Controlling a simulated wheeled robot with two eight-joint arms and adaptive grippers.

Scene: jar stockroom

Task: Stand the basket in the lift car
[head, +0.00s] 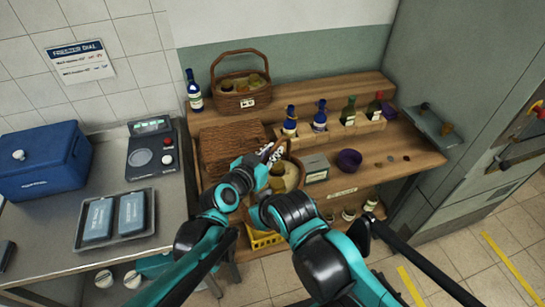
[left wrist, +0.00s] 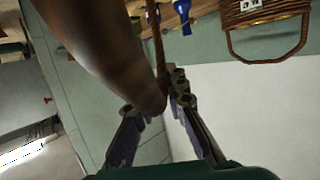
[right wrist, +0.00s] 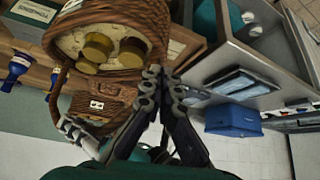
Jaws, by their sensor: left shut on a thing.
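The near basket (head: 298,172) is wicker, with a pale lining, and stands at the front of the wooden shelf unit. In the left wrist view my left fingers (left wrist: 157,100) close around a brown, blurred piece that looks like the handle. My right gripper (right wrist: 162,78) is at the basket's rim, fingertips close together; whether they pinch it is unclear. I cannot make out the lift car.
A second basket (head: 241,102) with a tall handle stands at the back. Bottles (head: 320,116) stand in a rack, beside a purple bowl (head: 349,160) and a grey box (head: 316,168). The left counter holds a scale (head: 152,150), a tray (head: 80,240) and a blue cooler (head: 42,160).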

